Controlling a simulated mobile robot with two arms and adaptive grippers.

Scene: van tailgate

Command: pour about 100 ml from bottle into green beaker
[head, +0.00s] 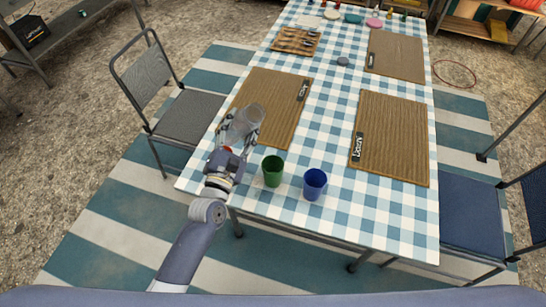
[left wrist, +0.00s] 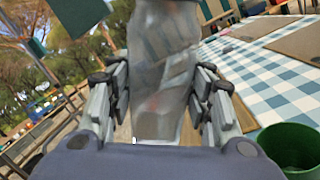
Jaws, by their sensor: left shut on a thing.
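My left gripper (head: 232,146) is shut on a clear bottle (head: 247,118), above the table's near left part, beside a brown placemat. In the left wrist view the bottle (left wrist: 163,70) stands between the two fingers. Whether it holds liquid is hard to tell. The green beaker (head: 272,171) stands upright on the table just right of my left gripper, apart from the bottle. It also shows in the left wrist view (left wrist: 290,150) at the lower right. My right gripper is in neither view.
A blue beaker (head: 314,184) stands right of the green one. The table has a checked cloth (head: 320,130) and brown placemats (head: 391,140). A cutlery tray (head: 297,41) lies farther back. Chairs stand at left (head: 190,117) and right (head: 470,215).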

